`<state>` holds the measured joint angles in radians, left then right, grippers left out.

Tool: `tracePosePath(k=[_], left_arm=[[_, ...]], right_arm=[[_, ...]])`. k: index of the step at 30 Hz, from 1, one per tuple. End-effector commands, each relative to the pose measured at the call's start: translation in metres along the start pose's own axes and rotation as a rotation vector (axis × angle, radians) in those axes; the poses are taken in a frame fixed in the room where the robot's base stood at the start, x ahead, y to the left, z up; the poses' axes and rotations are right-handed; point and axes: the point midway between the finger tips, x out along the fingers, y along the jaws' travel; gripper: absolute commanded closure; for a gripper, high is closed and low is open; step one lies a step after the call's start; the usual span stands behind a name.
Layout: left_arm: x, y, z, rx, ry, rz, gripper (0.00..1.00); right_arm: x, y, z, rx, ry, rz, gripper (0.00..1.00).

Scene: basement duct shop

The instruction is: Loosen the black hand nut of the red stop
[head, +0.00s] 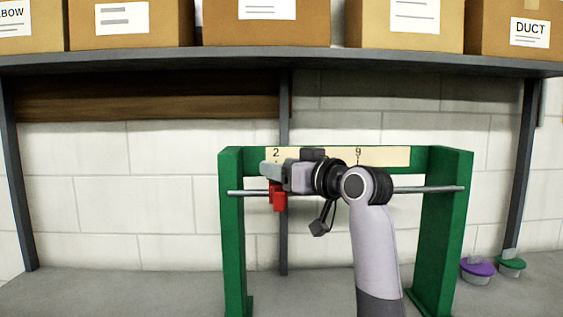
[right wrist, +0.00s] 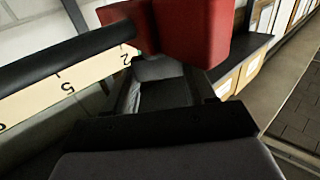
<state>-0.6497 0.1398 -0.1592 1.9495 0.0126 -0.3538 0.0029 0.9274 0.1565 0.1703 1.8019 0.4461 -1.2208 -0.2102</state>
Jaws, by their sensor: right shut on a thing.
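The red stop (head: 279,197) hangs on the thin grey rod (head: 420,189) of a green frame, below the scale's number 2. In the right wrist view the red stop (right wrist: 193,30) fills the top middle, just beyond my fingertips. My right gripper (head: 272,172) comes from the right and lies across the front of the stop, its fingers level, over its upper part. It is shut on a dark piece at the stop, apparently the black hand nut, which the fingers hide in the head view. In the right wrist view my gripper (right wrist: 162,88) shows dark. My left gripper is out of view.
The green frame (head: 452,230) stands on a grey bench (head: 130,292), with a pale number scale (head: 395,157) along its top. A shelf (head: 180,60) with cardboard boxes runs above. A purple-lidded tub (head: 478,268) and a green-lidded tub (head: 511,264) stand at right. The bench's left is clear.

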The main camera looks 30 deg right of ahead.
Motion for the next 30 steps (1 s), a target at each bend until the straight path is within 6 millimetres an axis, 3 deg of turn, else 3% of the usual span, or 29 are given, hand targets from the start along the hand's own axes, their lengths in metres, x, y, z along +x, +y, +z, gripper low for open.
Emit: tracePosePath(k=[21,30], left_arm=[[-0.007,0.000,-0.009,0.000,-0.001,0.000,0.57],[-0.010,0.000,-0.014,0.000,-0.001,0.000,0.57]], right_arm=[[0.003,0.011,-0.002,0.002,0.001,-0.563,0.75],[0.005,0.012,-0.002,0.002,0.001,-0.724,0.75]])
